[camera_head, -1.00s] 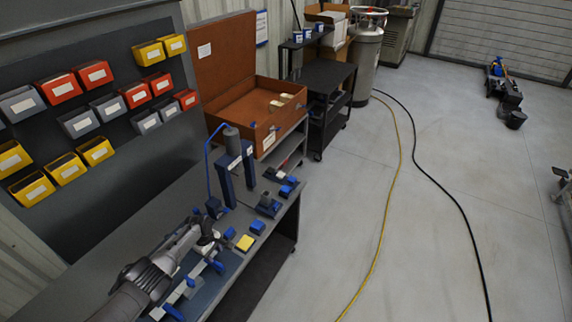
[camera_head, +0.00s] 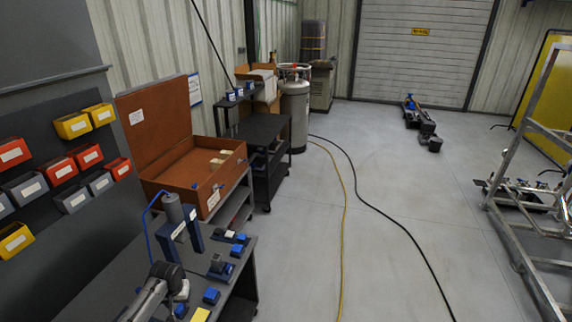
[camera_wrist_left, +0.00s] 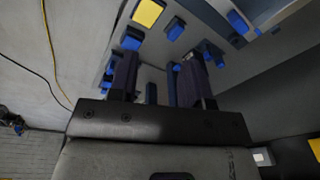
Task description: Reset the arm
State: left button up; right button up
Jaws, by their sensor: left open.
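My left arm comes in at the bottom left of the head view, over the dark workbench (camera_head: 108,285). Its left gripper (camera_head: 180,290) is seen partly from behind, low in the frame. In the left wrist view the two dark fingers of the left gripper (camera_wrist_left: 160,72) stand apart with nothing held between them. Beyond the fingers are blue blocks (camera_wrist_left: 175,28) and a yellow block (camera_wrist_left: 148,12) on the bench. My right gripper is not in view.
A blue press-like stand (camera_head: 180,232) and small blue fixtures (camera_head: 220,266) stand on the bench. An open brown case (camera_head: 178,180) sits behind, near a dark cart (camera_head: 262,135). Bins (camera_head: 62,170) hang at left. Hoses (camera_head: 345,215) cross the open floor; a metal frame (camera_head: 520,240) stands right.

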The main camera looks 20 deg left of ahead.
pick_arm(q)
jog(key=w+d+r+m+t+y, duration=0.1)
jog(key=w+d+r+m+t, duration=0.1)
jog(key=w+d+r+m, duration=0.45)
jog(key=s+d+r+m+t, duration=0.1)
jog(key=s+d+r+t, duration=0.1)
jog(key=s+d+r, duration=0.4)
jog(key=s+d+r+t, duration=0.3)
jog(key=d+r, duration=0.3)
jog(key=d, duration=0.2)
jog(key=s+d+h+p, duration=0.15)
jog(key=s+d, duration=0.45)
jog(key=s, duration=0.7)
jog(key=s+d+f+g, duration=0.1)
jog(key=s+f, duration=0.3)
jog(key=s, duration=0.4)
jog(key=s+d+f+g, duration=0.2)
jog(key=s+f, duration=0.3)
jog(key=s, duration=0.4)
jog(key=shift+s+d+f+g+h+p, duration=0.2)
jog(key=shift+s+f+g+h+p, duration=0.1)
jog(key=shift+g+h+p, duration=0.25)
